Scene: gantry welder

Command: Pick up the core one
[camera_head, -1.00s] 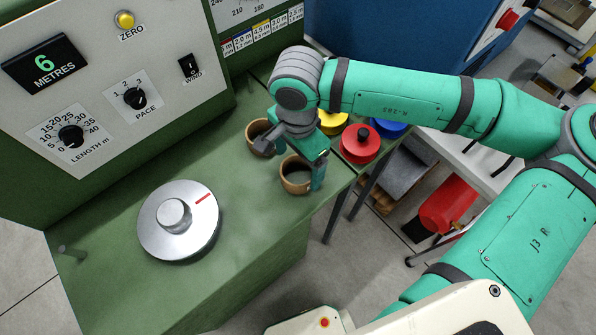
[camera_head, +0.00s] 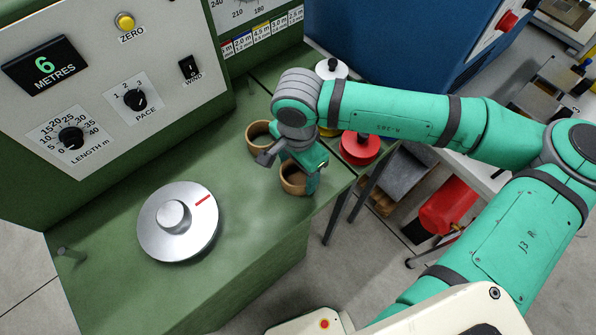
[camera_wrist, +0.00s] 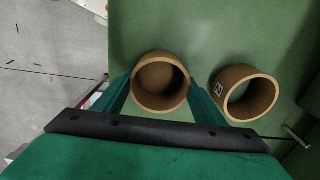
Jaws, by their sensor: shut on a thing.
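Two short, open tan tube cores stand side by side on the green bench. The nearer core (camera_head: 293,187) is between the fingers of my gripper (camera_head: 291,172). In the wrist view my gripper (camera_wrist: 162,97) is shut on this core (camera_wrist: 161,104), one teal finger on each side, and I look down into its open end. I cannot tell whether it is off the bench. The other core (camera_head: 257,135) stands just beyond, free of the fingers. In the wrist view this other core (camera_wrist: 258,104) has a small white label with a dark mark I cannot read surely.
A silver dial disc (camera_head: 179,221) sits on the green bench (camera_head: 110,270) left of the cores. A control panel (camera_head: 100,85) rises behind. A red spool (camera_head: 360,147) and a white one (camera_head: 331,68) lie beyond my arm. A peg (camera_head: 70,252) sticks out at the left.

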